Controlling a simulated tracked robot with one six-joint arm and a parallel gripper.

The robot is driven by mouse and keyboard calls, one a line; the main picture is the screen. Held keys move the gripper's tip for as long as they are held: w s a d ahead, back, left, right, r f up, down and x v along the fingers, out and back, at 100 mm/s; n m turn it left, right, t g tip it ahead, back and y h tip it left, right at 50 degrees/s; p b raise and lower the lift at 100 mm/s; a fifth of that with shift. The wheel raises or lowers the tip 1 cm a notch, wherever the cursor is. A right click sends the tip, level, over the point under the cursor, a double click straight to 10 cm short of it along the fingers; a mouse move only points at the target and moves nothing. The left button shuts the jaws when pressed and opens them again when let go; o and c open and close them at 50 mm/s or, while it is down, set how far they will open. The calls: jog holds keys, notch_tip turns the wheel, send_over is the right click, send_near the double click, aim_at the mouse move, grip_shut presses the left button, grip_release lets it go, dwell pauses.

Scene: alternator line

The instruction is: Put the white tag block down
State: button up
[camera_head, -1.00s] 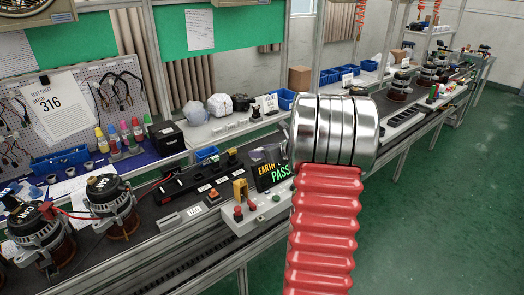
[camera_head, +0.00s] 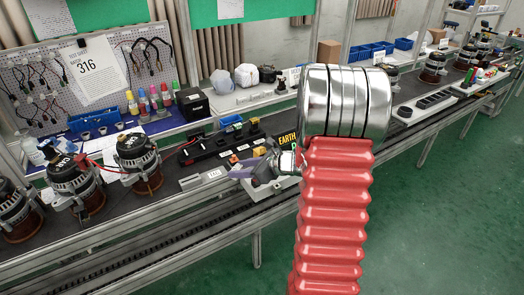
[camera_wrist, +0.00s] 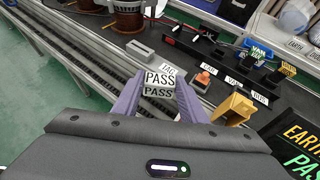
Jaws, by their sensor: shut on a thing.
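In the head view my gripper (camera_head: 258,170) is over the bench, in front of the black test fixture; I cannot make out the block there. The wrist view does not clearly show whether the block touches anything below. A grey slotted block (camera_wrist: 140,48) lies on the dark bench top beyond the held block; it also shows in the head view (camera_head: 203,178).
Several alternators (camera_head: 138,160) stand on the bench at the left. A yellow clamp (camera_wrist: 234,108) and a red button (camera_wrist: 203,79) sit right of my gripper. A metal rail (camera_wrist: 70,42) runs along the bench front.

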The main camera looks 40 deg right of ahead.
jog(key=a+f+n+g+y, duration=0.2)
jog(key=a+f+n, duration=0.1)
jog(key=a, duration=0.8)
jog(key=s+a+f+n+g+y, duration=0.1)
jog(key=a+f, duration=0.4)
jog(key=a, duration=0.7)
jog(key=shift+s+a+n+g+y, duration=0.2)
jog(key=shift+n+g+y, duration=0.3)
jog(key=shift+n+y, duration=0.45)
jog(key=shift+d, duration=0.1)
